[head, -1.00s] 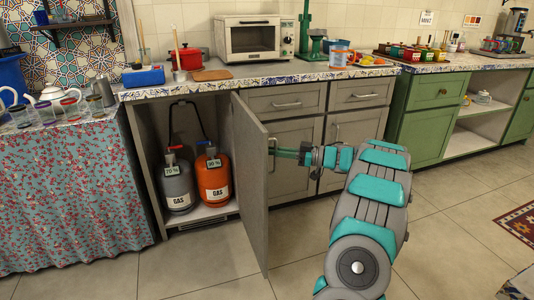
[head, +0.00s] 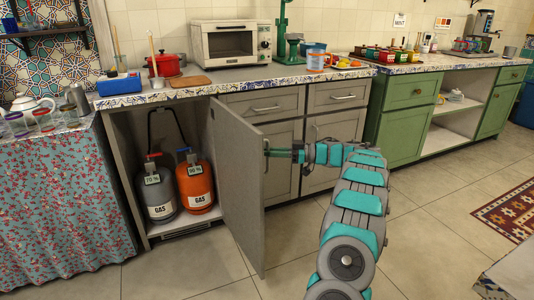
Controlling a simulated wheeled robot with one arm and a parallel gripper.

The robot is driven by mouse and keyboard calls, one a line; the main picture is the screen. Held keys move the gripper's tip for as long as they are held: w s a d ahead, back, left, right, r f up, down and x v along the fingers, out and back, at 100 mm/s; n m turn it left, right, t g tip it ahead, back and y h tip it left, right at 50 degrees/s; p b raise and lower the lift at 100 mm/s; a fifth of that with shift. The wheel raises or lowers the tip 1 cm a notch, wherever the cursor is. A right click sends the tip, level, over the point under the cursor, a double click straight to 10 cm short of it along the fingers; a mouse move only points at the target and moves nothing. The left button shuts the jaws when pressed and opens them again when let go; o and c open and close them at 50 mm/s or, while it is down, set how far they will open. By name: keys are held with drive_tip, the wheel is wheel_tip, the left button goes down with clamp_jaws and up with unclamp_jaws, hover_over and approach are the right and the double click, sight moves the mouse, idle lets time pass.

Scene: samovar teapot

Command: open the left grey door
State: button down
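The left grey door (head: 238,180) stands wide open, swung out from the cabinet toward me. Inside the cabinet are a grey gas cylinder (head: 157,196) and an orange gas cylinder (head: 195,187). My gripper (head: 272,153) is at the door's handle side, at the right face of the door, level with its upper part. The fingertips are too small and partly hidden, so I cannot tell whether they are closed on the handle.
Closed grey doors (head: 330,145) and drawers (head: 270,104) are right of the open door. A green cabinet (head: 407,135) stands further right. A table with a floral cloth (head: 62,200) is at the left. The tiled floor (head: 190,272) in front is clear.

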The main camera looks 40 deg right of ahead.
drive_tip(key=shift+w+r, duration=0.1)
drive_tip(key=shift+r, duration=0.05)
drive_tip(key=c, duration=0.9)
unclamp_jaws()
drive_tip(key=v, duration=0.7)
drive_tip(key=shift+s+d+b, duration=0.25)
drive_tip(key=shift+s+b, duration=0.05)
